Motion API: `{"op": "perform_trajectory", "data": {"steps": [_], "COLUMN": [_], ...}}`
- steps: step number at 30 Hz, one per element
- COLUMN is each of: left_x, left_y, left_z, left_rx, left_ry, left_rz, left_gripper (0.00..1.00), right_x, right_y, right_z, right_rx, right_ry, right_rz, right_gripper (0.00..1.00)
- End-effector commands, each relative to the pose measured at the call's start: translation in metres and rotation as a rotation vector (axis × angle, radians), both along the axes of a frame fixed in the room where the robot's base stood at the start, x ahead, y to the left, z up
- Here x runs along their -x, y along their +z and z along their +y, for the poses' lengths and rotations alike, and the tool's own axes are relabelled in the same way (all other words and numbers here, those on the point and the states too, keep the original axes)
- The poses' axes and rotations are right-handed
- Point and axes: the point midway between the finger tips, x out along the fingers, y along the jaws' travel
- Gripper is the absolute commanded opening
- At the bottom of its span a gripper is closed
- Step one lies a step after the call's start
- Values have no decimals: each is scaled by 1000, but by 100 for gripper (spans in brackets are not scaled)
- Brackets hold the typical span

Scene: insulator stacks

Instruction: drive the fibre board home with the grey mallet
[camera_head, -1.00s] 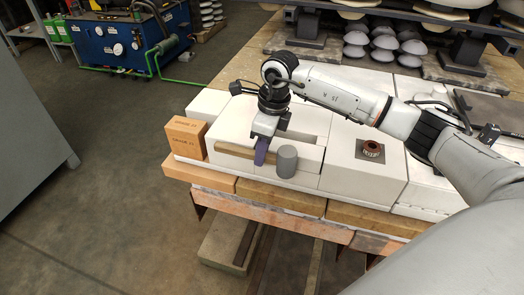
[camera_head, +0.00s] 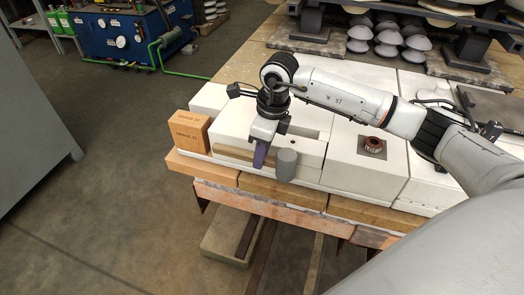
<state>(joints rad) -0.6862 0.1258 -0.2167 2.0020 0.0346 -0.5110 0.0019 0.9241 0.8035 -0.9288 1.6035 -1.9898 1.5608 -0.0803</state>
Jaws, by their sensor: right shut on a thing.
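My right gripper (camera_head: 259,154) is shut on the tan handle of the grey mallet (camera_head: 286,165). The handle (camera_head: 231,152) runs level to the left of the fingers. The mallet's grey cylinder head stands upright just right of them, in front of the near face of the white blocks. I cannot tell whether the head touches anything. A white block (camera_head: 235,128) with a recess in its top lies behind the mallet. I cannot pick out the fibre board for certain among the white pieces; the gripper and mallet cover part of this area. My left gripper is not in view.
An orange brick (camera_head: 188,132) stands at the left end of the white blocks. Stacked insulators (camera_head: 388,38) stand behind. Open floor lies at the left.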

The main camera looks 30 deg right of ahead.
Motion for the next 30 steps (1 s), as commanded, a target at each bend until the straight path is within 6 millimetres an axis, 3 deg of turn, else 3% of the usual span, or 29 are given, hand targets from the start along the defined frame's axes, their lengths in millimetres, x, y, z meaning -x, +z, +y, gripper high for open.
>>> {"op": "perform_trajectory", "data": {"steps": [30], "left_x": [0], "left_y": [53], "left_z": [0], "left_rx": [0], "left_ry": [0], "left_rz": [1], "left_gripper": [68], "right_x": [-1], "right_y": [80], "right_z": [0], "right_rx": [0], "right_ry": [0], "right_rz": [-4], "right_gripper": [0]}}
